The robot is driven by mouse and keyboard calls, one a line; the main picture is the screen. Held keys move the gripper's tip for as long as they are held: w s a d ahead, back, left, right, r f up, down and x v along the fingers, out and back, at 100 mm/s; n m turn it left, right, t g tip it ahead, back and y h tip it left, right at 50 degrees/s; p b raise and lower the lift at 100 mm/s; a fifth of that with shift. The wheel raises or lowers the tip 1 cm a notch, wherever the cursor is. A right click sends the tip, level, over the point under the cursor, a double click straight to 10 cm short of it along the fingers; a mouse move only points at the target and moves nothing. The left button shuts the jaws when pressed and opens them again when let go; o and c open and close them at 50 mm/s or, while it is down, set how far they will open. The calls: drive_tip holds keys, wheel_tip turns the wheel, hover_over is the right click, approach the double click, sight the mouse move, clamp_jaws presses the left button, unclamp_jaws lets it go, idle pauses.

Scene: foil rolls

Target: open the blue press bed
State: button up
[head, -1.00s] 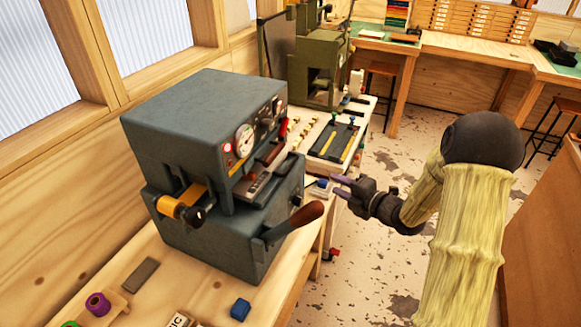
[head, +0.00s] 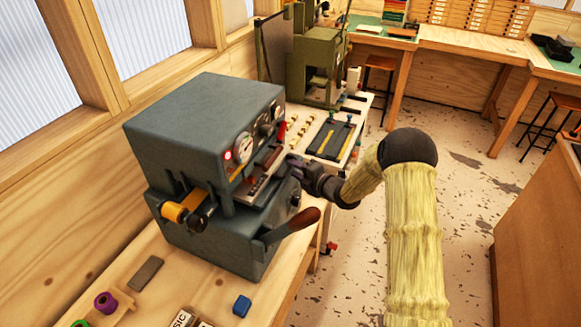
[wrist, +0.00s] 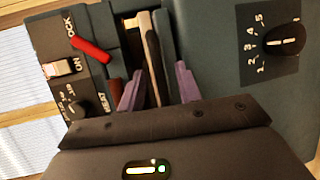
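The blue-grey press (head: 205,120) stands on the bench at the left in the head view. Its bed (head: 262,180) lies in the gap between the upper housing and the lower body. My gripper (head: 292,166) is at the front right end of this gap. In the wrist view my two purple fingertips (wrist: 158,88) are apart, with pale and dark strips (wrist: 150,55) of the bed area between them. I cannot tell whether they touch. A red lever (wrist: 91,50) and a numbered dial (wrist: 283,40) lie to either side.
A lever with a brown grip (head: 303,219) sticks out from the press's front, below my gripper. A blue block (head: 242,306) and a purple roll (head: 105,301) lie on the near bench. A green machine (head: 318,65) stands behind.

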drive_tip(key=shift+a, duration=0.4)
drive_tip(key=shift+c, duration=0.4)
